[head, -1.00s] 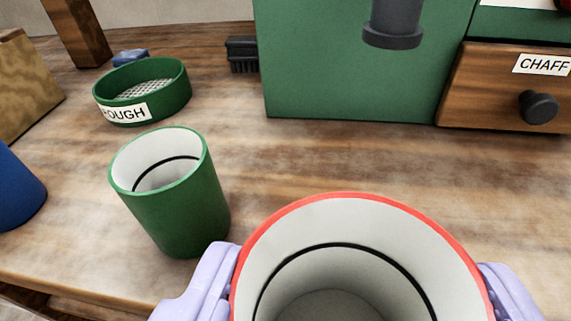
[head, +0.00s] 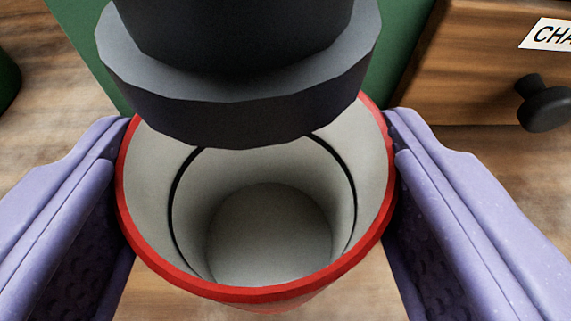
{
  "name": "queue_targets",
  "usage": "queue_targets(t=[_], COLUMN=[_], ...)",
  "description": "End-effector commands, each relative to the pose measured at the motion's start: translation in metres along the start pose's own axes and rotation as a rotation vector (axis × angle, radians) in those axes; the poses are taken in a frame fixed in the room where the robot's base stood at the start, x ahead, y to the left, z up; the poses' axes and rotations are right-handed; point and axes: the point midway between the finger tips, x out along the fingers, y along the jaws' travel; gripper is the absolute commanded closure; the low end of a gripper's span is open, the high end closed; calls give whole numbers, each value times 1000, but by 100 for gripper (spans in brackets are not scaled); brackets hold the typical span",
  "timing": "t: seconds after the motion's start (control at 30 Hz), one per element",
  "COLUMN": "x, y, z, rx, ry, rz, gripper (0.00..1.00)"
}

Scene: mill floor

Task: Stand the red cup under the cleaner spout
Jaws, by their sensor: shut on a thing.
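The red cup (head: 270,292) is in the middle of the head view, with a red rim and a white inside with a dark ring line. It looks empty. My gripper (head: 257,200) is shut on it, one lavender finger on each side. The dark grey cleaner spout (head: 240,105) is over the back part of the cup's mouth and hides its far rim. The cup looks upright. Its base is hidden, so I cannot tell whether it touches the bench.
The green cleaner body (head: 84,45) is behind the spout. A wooden drawer (head: 470,75) with a black knob (head: 545,103) and a partly cut-off label is at the right. A green edge shows at the far left. Bare wooden bench (head: 45,120) lies on both sides.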

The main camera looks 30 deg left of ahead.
Motion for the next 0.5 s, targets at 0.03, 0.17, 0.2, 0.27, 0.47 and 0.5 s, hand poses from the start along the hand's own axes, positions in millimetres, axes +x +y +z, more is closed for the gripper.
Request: queue_targets(t=[0.03, 0.17, 0.2, 0.27, 0.47, 0.5], x=[5, 9, 9, 8, 9, 9], y=[-1, 0, 0, 0, 0, 0], z=[18, 29, 28, 26, 29, 30], rx=[6, 4, 3, 3, 3, 3], ry=[-3, -2, -1, -2, -2, -3], rz=[-1, 0, 0, 0, 0, 0], gripper=[92, 92, 92, 92, 92, 25])
